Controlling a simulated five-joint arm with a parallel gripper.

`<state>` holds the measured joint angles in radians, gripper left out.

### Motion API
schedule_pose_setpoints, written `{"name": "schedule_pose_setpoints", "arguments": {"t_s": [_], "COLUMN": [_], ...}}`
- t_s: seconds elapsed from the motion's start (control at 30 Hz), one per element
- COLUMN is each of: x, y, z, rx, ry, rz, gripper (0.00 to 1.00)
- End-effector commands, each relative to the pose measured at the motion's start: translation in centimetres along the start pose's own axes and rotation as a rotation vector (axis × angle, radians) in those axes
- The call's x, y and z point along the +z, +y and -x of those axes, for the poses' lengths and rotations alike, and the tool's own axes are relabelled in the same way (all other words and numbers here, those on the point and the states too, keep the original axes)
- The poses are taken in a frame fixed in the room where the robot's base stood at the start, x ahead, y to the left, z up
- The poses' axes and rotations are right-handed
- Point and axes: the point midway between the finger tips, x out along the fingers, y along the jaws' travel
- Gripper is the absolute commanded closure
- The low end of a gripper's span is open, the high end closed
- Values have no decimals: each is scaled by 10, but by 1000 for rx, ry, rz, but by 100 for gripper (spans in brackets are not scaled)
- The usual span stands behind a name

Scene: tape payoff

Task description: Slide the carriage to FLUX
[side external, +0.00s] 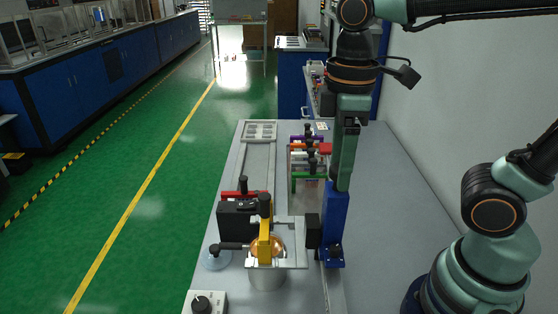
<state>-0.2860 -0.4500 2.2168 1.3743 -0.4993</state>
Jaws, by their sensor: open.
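A black block with a red-topped handle (238,215) stands at the near left of the bench, beside a long pale rail frame (272,165). It looks like the carriage, but I cannot be sure. A yellow upright handle (265,238) stands just right of it, above a copper-coloured round part (278,246). No FLUX label can be read. My gripper (333,258), with a blue body, hangs low to the right of the yellow handle and apart from it. It is open, and nothing shows between its jaws; the fingertips are hard to make out.
Several coloured handles (309,155) stand in a row behind my gripper. A plate with dark pads (261,130) lies at the far end of the rail frame. A knob box (205,304) sits at the near left. The grey bench (385,185) is clear on the right.

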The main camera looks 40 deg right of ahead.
Motion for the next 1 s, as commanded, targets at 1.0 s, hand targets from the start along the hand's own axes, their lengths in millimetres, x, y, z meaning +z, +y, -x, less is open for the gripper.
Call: {"name": "schedule_pose_setpoints", "arguments": {"t_s": [1.0], "x": [0], "y": [0], "z": [50], "rx": [0], "ry": [-1], "rz": [0], "gripper": [32]}}
